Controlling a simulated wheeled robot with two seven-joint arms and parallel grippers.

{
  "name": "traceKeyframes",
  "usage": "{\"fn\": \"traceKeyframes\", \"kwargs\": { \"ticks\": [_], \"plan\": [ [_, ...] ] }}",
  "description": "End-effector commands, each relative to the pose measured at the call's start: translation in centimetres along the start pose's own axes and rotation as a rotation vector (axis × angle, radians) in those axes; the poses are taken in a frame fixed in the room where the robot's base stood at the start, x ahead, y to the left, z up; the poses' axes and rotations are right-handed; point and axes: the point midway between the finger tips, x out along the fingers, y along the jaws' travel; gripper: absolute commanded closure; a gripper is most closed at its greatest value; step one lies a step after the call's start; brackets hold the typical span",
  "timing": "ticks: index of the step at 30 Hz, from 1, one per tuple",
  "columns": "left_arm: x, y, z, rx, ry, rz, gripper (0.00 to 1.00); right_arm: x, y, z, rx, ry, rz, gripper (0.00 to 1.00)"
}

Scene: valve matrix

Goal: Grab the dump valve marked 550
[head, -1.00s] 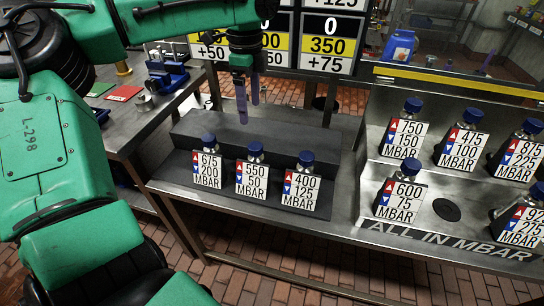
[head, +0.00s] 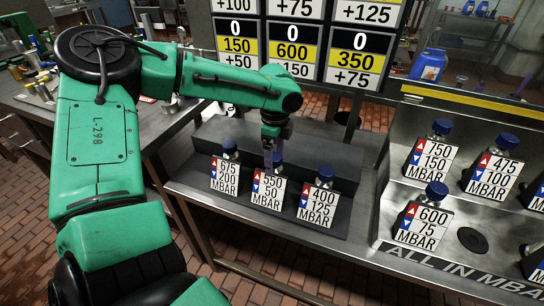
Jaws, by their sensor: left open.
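The dump valve marked 550 over 50 MBAR (head: 268,190) stands in the middle of three valves on the dark stepped stand (head: 332,223). My left gripper (head: 273,158) points down right at the top of this valve, with its purple fingers open. The fingers and hand cover most of the valve's blue cap. I cannot tell whether the fingers touch the cap. My right gripper is out of view.
The valve marked 675 (head: 225,176) stands close on the left and the valve marked 400 (head: 318,204) close on the right. More valves, such as the one marked 600 (head: 423,225), stand on the metal rack at right. Number boards (head: 292,50) hang behind.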

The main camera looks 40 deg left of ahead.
Motion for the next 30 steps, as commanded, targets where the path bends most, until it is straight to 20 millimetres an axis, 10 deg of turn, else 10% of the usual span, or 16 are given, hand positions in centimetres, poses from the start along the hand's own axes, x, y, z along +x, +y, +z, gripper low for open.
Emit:
{"fn": "traceKeyframes", "kwargs": {
  "ticks": [3,10,23,30],
  "plan": [
    [0.0,0.0,0.0,0.000,0.000,0.000,0.18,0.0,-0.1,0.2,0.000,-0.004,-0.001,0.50],
    [-0.1,0.0,0.0,0.000,0.000,-0.001,1.00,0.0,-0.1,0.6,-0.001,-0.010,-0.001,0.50],
    [-0.6,-0.1,0.0,0.000,0.000,-0.004,1.00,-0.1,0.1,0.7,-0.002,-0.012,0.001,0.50],
    [-4.8,-0.2,-0.1,-0.001,0.002,-0.008,1.00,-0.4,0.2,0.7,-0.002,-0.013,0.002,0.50]
  ]
}}
